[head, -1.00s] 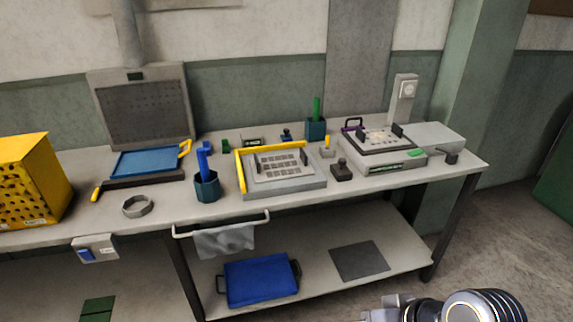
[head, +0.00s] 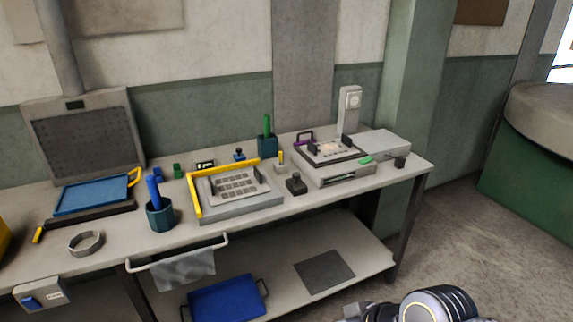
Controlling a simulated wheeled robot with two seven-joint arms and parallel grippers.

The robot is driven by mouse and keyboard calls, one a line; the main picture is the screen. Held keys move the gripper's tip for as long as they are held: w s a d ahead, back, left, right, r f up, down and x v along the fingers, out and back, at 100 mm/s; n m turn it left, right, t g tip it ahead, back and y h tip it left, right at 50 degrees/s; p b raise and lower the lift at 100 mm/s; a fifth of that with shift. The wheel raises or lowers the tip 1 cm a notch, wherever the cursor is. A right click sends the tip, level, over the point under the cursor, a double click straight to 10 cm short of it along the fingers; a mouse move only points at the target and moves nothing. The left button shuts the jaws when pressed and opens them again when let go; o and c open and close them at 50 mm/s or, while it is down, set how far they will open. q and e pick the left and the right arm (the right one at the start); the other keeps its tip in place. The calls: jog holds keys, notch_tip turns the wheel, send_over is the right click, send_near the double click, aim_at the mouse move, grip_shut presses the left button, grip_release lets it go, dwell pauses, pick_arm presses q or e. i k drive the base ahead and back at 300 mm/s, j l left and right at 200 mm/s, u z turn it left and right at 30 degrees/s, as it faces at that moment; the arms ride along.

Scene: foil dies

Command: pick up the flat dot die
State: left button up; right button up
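Several small dies and stamps stand on the workbench, too small here for me to tell which one is the flat dot die. A black knobbed block (head: 296,185) stands right of the yellow-edged tray. A block with a yellow handle (head: 281,163) and a blue-topped stamp (head: 239,154) stand behind it. My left gripper is out of view.
The workbench holds a yellow-edged tray (head: 208,214), a grey press machine (head: 318,175), a blue tray (head: 92,194), a teal cup (head: 160,216) and a grey ring (head: 86,242). A lower shelf carries a blue bin (head: 227,302). Open floor lies to the right.

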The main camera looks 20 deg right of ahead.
aim_at(333, 149)
jog(key=i+l+u, duration=0.15)
jog(key=l, duration=0.4)
jog(key=i+l+u, duration=0.15)
jog(key=i+l, duration=0.15)
jog(key=l, duration=0.35)
jog(key=i+l+u, duration=0.15)
jog(key=l, duration=0.45)
jog(key=i+l+u, duration=0.1)
jog(key=l, duration=0.55)
jog(key=i+l+u, duration=0.15)
jog(key=l, duration=0.5)
jog(key=i+l+u, duration=0.15)
jog(key=l, duration=0.5)
jog(key=k+j, duration=0.05)
